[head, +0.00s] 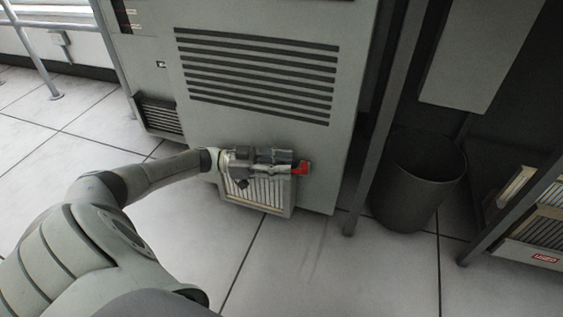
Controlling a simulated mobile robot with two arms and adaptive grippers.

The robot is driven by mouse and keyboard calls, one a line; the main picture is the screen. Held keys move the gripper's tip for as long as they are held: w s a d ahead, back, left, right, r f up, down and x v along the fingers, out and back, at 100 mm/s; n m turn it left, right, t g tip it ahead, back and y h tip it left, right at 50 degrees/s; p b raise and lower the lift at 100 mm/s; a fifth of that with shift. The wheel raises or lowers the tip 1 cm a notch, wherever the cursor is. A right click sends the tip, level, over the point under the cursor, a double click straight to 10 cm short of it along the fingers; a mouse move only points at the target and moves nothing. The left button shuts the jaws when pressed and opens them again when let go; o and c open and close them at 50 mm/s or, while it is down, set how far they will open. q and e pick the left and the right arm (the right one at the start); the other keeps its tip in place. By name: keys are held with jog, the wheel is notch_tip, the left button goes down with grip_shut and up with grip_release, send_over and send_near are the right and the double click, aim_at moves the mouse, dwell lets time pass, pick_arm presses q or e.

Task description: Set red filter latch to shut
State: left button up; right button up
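The red filter latch (303,168) shows as a small red piece at the right end of my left gripper, on the lower front of the grey cabinet. The filter (258,193), a pale framed panel with upright slats, sits low on the cabinet just below the gripper. My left gripper (291,165) reaches in from the left, with its fingertips at the red latch. The fingers partly cover the latch and the filter's top edge. Whether they are closed on the latch is too small to tell. My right gripper is not in view.
The grey cabinet (255,130) has a slotted vent above the gripper. A dark round bin (418,185) stands to the right, past a grey upright post (385,120). A rack (530,225) with cards is at far right. The tiled floor in front is clear.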

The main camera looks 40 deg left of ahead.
pick_arm(q)
jog(key=v, duration=1.2)
